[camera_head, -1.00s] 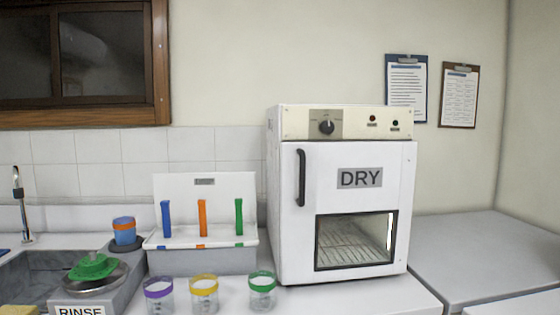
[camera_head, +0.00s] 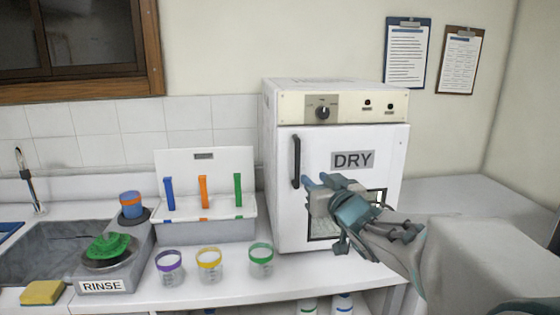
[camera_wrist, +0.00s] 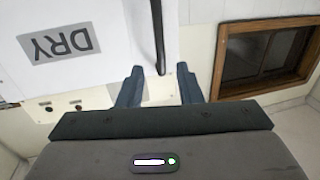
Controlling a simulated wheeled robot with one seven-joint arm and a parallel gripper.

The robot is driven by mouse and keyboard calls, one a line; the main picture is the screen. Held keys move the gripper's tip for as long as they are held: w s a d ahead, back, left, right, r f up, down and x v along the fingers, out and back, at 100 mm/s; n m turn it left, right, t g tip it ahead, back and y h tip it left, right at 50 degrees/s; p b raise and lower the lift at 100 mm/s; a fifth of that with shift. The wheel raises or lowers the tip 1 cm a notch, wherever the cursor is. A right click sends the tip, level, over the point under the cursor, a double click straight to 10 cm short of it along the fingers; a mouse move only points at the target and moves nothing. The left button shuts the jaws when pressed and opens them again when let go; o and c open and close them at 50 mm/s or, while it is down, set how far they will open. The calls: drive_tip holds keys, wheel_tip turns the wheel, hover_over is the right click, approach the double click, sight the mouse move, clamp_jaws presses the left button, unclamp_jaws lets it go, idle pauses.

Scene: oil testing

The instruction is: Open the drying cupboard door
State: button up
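The white drying cupboard (camera_head: 290,200), labelled DRY, stands on the counter with its door (camera_head: 350,140) shut. A black vertical handle (camera_head: 296,162) is on the door's left side. My gripper (camera_head: 316,180) is in front of the door, close to the right of the handle's lower part in the head view. In the wrist view my gripper (camera_wrist: 160,78) is open, with its two fingers apart and empty. The handle (camera_wrist: 158,35) shows there just ahead, in line with the gap between the fingers. My gripper and arm hide most of the door's window.
Several cups stand on the counter left of the cupboard, the nearest being green-rimmed (camera_head: 261,260). Behind them is a white rack (camera_head: 205,230) with coloured strips. A RINSE station (camera_head: 102,286) and sink (camera_head: 45,250) lie at the left. The space before the handle is clear.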

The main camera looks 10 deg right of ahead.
sight(299, 164)
drive_tip(key=w, duration=0.3)
drive_tip(key=w+a+p, duration=0.1)
drive_tip(key=w, duration=0.3)
drive_tip(key=w+a, duration=0.1)
drive_tip(key=w, duration=0.3)
drive_tip(key=shift+w+a, duration=0.1)
drive_tip(key=shift+w, duration=0.1)
clamp_jaws()
